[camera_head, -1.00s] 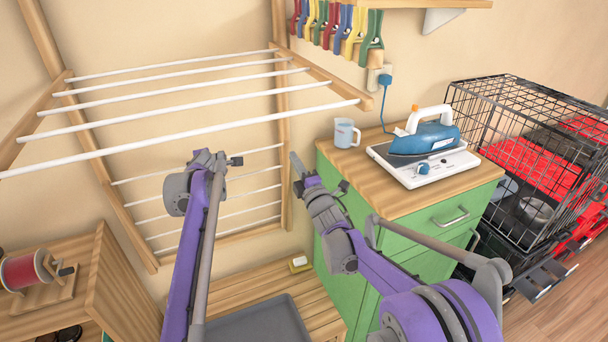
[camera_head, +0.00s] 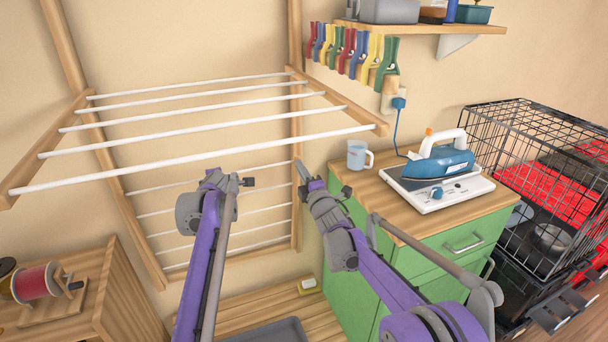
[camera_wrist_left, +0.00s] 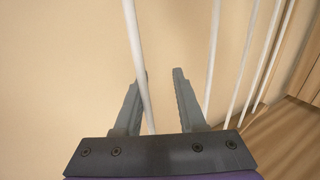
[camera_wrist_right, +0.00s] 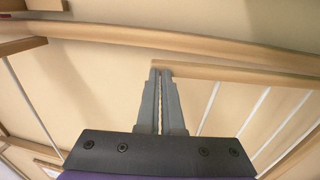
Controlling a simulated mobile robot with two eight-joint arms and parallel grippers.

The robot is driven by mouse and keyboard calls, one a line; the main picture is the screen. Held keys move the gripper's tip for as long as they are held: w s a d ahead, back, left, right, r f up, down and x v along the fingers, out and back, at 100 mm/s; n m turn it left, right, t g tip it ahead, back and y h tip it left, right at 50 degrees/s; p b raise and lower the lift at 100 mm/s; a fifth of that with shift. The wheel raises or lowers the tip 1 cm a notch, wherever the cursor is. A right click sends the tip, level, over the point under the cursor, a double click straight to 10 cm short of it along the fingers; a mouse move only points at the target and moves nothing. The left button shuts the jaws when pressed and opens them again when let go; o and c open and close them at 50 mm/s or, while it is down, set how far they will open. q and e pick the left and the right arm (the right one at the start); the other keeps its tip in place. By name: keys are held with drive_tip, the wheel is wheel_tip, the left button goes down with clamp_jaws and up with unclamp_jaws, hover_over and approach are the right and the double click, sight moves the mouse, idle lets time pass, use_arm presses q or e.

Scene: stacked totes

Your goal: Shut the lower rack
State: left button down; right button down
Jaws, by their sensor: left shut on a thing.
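The lower rack (camera_head: 297,219) is a wooden frame with several white rods, appearing flat or nearly flat near the wall below the upper rack. My left gripper (camera_head: 246,182) is in front of it in the head view. In the left wrist view, its fingers (camera_wrist_left: 160,92) are around a white rod (camera_wrist_left: 136,60), which lies along the left finger. My right gripper (camera_head: 298,168) is at the rack's right side post. In the right wrist view, its fingers (camera_wrist_right: 160,100) are together, with tips by a wooden rail end (camera_wrist_right: 200,70). The forearms hide part of the lower rods.
The upper rack (camera_head: 210,128) sticks out above my grippers. A green cabinet (camera_head: 345,270) with an iron (camera_head: 443,165) and a mug (camera_head: 358,153) stands at right. A wire crate (camera_head: 520,130) is farther right. A wooden unit with a red spool (camera_head: 38,283) is at lower left.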

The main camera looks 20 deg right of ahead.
use_arm(q)
drive_tip(key=shift+s+d+f, duration=0.15)
drive_tip(key=shift+s, duration=0.05)
drive_tip(key=c, duration=1)
unclamp_jaws()
drive_tip(key=shift+w, duration=0.1)
